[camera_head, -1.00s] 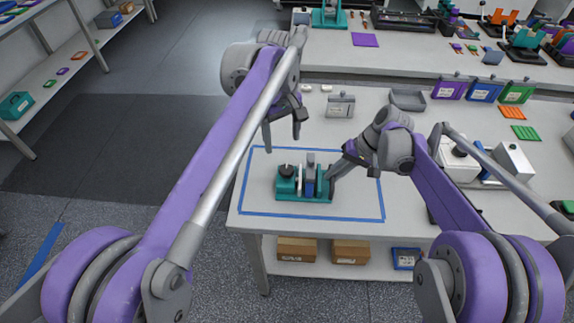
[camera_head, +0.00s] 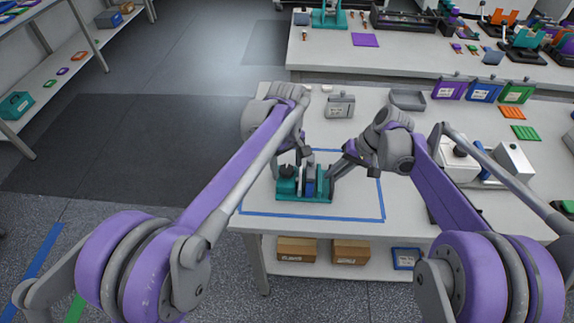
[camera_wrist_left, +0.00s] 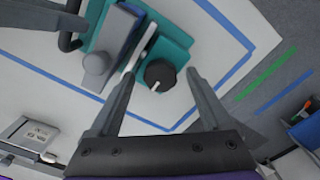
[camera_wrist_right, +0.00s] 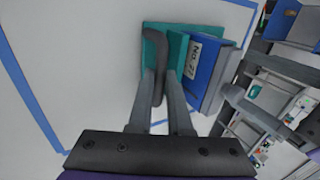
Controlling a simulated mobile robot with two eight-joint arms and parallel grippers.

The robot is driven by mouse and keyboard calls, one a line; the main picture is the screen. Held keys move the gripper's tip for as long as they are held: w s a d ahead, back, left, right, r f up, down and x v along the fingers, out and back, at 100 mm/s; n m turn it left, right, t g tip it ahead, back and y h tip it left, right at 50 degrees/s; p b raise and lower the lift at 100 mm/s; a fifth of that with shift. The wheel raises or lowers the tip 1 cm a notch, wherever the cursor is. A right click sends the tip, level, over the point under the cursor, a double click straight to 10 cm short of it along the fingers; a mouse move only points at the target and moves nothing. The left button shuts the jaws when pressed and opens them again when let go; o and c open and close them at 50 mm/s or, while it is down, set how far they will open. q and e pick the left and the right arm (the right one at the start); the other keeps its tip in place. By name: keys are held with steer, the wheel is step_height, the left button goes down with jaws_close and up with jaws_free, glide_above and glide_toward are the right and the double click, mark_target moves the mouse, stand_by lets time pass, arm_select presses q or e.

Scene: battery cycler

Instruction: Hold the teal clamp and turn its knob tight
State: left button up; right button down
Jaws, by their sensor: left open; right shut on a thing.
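The teal clamp (camera_head: 316,197) stands upright on the table inside a blue tape outline, with a blue block between its jaws. Its black knob (camera_wrist_left: 160,75) is on the left end in the head view and is partly hidden there by my left gripper. My left gripper (camera_wrist_left: 160,78) is open, its fingers on either side of the knob with gaps showing. My right gripper (camera_wrist_right: 159,75) is shut on the clamp's dark grey handle (camera_wrist_right: 158,48) at the right end. The blue block (camera_wrist_right: 207,72) with a white label also shows in the right wrist view.
The blue tape (camera_head: 310,219) frames bare table around the clamp. A grey labelled device (camera_head: 340,105) and a grey tray (camera_head: 407,99) stand behind it. Cardboard boxes (camera_head: 297,248) sit on the lower shelf.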

arm_select(q)
steer(key=shift+f, duration=0.15)
jaws_close()
stand_by(0.4)
steer(key=shift+m, duration=0.5)
steer(key=m, duration=0.5)
steer(key=shift+m, duration=0.3)
steer(key=m, duration=0.6)
steer(key=shift+a, duration=0.15)
steer(key=m, duration=0.6)
steer(key=shift+m, duration=0.3)
steer(key=m, duration=0.5)
steer(key=shift+a+m, duration=0.1)
steer(key=shift+m, duration=0.3)
steer(key=shift+w, duration=0.1)
